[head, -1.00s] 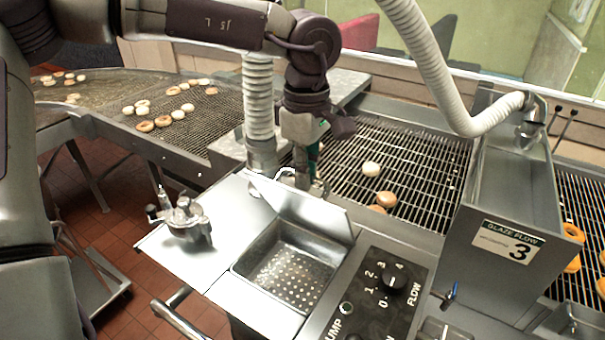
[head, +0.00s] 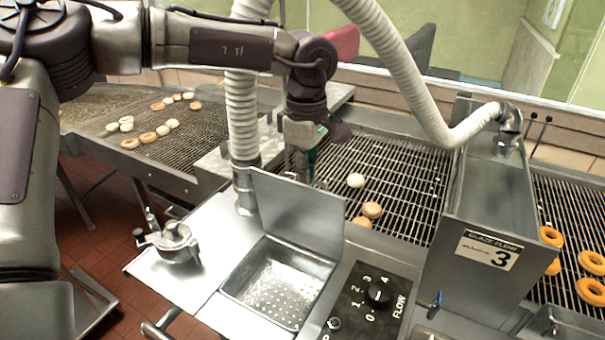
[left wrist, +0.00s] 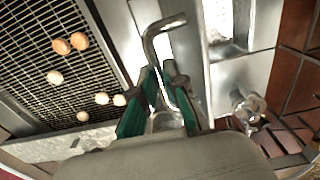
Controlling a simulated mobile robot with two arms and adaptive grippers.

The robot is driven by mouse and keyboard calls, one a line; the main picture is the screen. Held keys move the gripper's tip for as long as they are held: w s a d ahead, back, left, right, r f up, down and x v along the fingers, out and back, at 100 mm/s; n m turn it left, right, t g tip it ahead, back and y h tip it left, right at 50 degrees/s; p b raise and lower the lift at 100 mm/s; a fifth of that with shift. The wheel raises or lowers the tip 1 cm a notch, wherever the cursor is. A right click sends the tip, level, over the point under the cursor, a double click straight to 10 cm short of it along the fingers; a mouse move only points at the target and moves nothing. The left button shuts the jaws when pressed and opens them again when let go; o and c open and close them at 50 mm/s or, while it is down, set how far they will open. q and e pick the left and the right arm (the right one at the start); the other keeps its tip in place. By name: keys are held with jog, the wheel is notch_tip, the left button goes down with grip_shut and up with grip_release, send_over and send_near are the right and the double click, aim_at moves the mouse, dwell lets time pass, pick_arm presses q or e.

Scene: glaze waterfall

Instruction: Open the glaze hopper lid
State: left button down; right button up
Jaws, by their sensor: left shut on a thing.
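The glaze hopper lid (head: 298,215) is a flat metal plate standing raised, close to upright, along the back edge of the open hopper (head: 278,282). The hopper's perforated metal tray shows inside. My left gripper (head: 304,172) reaches down behind the lid, its fingertips partly hidden by it in the head view. In the left wrist view, the green-padded fingers of my left gripper (left wrist: 160,88) are shut on a bent metal handle (left wrist: 161,28), which rises between them. How the handle joins the lid is hidden. My right gripper is in neither view.
A ribbed hose (head: 242,120) stands just left of the lid. A metal clamp fitting (head: 172,242) sits on the left counter. A control panel with a flow knob (head: 379,291) is right of the hopper. A conveyor grid (head: 405,180) with donuts lies behind, beside the glaze flow housing (head: 470,260).

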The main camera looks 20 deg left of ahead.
pick_arm(q)
jog(key=w+p, duration=0.1)
jog(key=w+f+p, duration=0.1)
jog(key=w, duration=0.2)
jog(key=shift+w+d+f+p, duration=0.2)
jog(key=shift+w+f+p, duration=0.15)
jog(key=shift+p, duration=0.05)
jog(key=c, duration=1)
grip_release()
jog(key=shift+s+r, duration=0.1)
jog(key=shift+c, duration=0.2)
notch_tip(320, 180, up, 9)
jog(key=p, duration=0.2)
